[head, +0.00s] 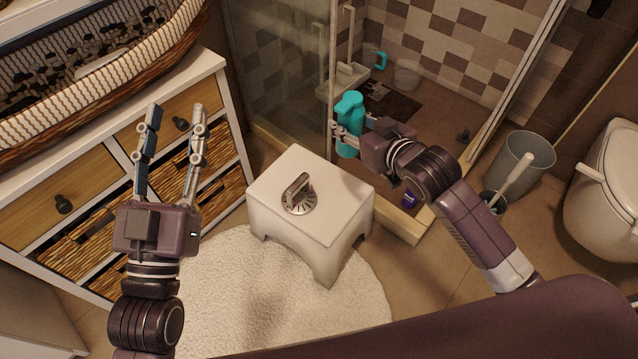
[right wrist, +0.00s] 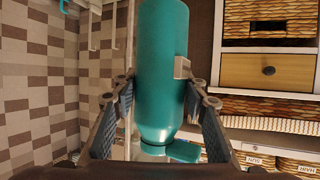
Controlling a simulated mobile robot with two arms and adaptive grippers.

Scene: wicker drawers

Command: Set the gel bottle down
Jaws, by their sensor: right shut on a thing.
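The gel bottle (head: 349,112) is teal with a pump-like top. My right gripper (head: 346,130) is shut on it and holds it beside the far right corner of the white stool (head: 335,238), near the shower opening. In the right wrist view the bottle (right wrist: 163,70) fills the middle between the two fingers of the right gripper (right wrist: 158,110). I cannot tell from the head view what lies directly under the bottle. My left gripper (head: 176,112) is open and empty, in front of the wicker drawers.
A round white rug (head: 225,300) is below. Wicker drawers (head: 85,205) stand left. A grey bin (head: 520,160) and toilet (head: 607,200) are right. A purple bottle (head: 409,199) stands by the shower edge.

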